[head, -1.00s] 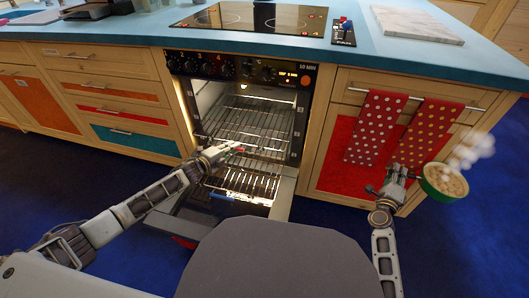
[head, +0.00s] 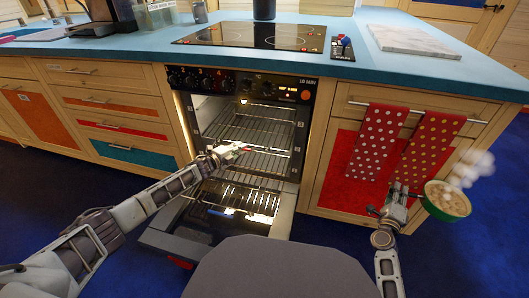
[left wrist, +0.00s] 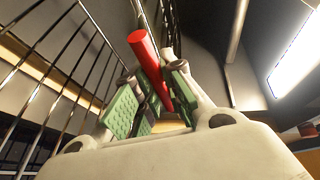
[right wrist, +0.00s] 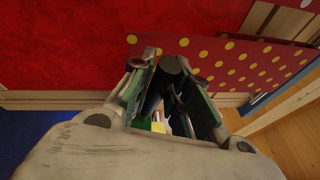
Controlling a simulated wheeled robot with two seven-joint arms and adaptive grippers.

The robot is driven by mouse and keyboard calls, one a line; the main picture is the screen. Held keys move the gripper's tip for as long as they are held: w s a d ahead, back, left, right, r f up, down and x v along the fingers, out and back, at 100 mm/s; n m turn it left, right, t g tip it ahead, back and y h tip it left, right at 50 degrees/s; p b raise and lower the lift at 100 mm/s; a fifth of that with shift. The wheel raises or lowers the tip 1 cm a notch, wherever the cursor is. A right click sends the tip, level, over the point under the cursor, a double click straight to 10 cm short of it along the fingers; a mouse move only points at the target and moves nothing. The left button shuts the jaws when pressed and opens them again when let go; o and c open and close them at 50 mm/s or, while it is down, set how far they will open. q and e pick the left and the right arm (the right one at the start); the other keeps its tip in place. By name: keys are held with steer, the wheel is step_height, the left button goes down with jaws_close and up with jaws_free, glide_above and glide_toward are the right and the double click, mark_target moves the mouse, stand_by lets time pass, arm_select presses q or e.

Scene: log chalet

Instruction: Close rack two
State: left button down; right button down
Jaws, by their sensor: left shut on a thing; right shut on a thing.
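The oven (head: 246,90) stands open, with its door (head: 215,228) folded down. An upper wire rack (head: 255,133) is inside. A middle rack (head: 262,162) is at my left gripper's height, and a lower rack (head: 240,198) sits near the door. My left gripper (head: 232,152) is at the oven mouth, shut on a red grip (left wrist: 150,65) beside wire bars; which numbered rack it belongs to is unclear. My right gripper (head: 397,196) is shut on the dark handle (right wrist: 172,78) of a green pan (head: 447,199), held level and steaming.
Two dotted red towels (head: 378,145) hang on a rail beside the pan. A hob (head: 262,36) and a marble board (head: 409,40) lie on the blue counter. Wooden drawers (head: 120,110) stand left of the oven. Blue floor is clear at the right.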

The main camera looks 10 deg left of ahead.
mark_target(245, 139)
arm_select(q)
steer(key=shift+w+d+f+b, duration=0.15)
steer(key=shift+w+b, duration=0.15)
steer(key=shift+w, duration=1.5)
steer(key=shift+w+d+b, duration=0.1)
steer(key=shift+w+b, duration=0.15)
steer(key=shift+w, duration=1.9)
steer(key=shift+w+a+r, duration=0.1)
steer(key=shift+w+r, duration=0.05)
steer(key=shift+r, duration=0.1)
steer(key=c, duration=1.5)
jaws_free()
steer(key=shift+w+f, duration=0.15)
steer(key=shift+s, duration=0.35)
steer(key=shift+v, duration=5.65)
steer(key=shift+a, duration=0.1)
